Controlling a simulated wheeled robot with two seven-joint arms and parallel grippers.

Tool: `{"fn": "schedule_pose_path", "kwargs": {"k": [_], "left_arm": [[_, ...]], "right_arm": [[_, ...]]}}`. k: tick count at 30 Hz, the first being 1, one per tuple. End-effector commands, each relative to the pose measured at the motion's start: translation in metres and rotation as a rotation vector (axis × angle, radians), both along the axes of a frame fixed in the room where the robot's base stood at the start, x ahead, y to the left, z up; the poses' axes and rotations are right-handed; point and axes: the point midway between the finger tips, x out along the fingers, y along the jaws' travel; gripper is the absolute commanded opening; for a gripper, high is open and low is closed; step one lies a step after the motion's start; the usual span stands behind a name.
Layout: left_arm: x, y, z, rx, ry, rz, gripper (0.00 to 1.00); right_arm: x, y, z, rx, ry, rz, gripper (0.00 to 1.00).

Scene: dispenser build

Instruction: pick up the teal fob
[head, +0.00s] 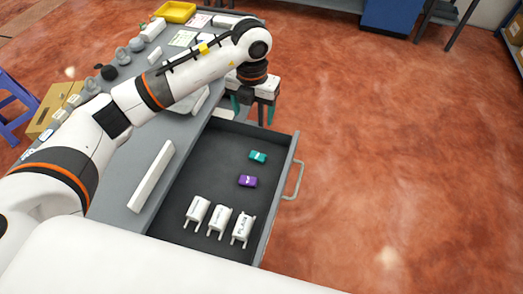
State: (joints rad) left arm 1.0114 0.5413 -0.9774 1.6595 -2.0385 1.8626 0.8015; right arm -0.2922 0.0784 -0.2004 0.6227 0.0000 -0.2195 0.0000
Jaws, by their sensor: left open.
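The teal fob (258,157) lies flat on the floor of the open grey drawer (207,170), toward its far right. A purple fob (247,181) lies just nearer to me in the same drawer. My left gripper (250,115) is open and points down at the far end of the drawer, beyond the teal fob and apart from it. Its fingers are partly seen. My right gripper is not in the head view.
Several white labelled holders (219,221) stand in the near part of the drawer. A long white bar (152,177) lies on the grey bench left of the drawer. A yellow tray (176,11) and small grey items are farther back. Open floor lies right.

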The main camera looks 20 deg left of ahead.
Motion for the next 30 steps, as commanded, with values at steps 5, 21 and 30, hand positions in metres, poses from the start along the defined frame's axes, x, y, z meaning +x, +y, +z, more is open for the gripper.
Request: {"fn": "schedule_pose_path", "kwargs": {"k": [5, 21, 30], "left_arm": [[0.000, 0.000, -0.030, -0.001, 0.000, -0.001, 0.73], [-0.002, -0.001, -0.090, -0.001, 0.006, -0.001, 0.73], [-0.001, -0.002, -0.128, -0.002, 0.001, -0.001, 0.73]], "right_arm": [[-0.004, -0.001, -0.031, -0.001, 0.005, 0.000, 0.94], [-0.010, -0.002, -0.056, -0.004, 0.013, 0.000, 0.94], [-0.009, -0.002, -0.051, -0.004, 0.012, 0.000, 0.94]]}}
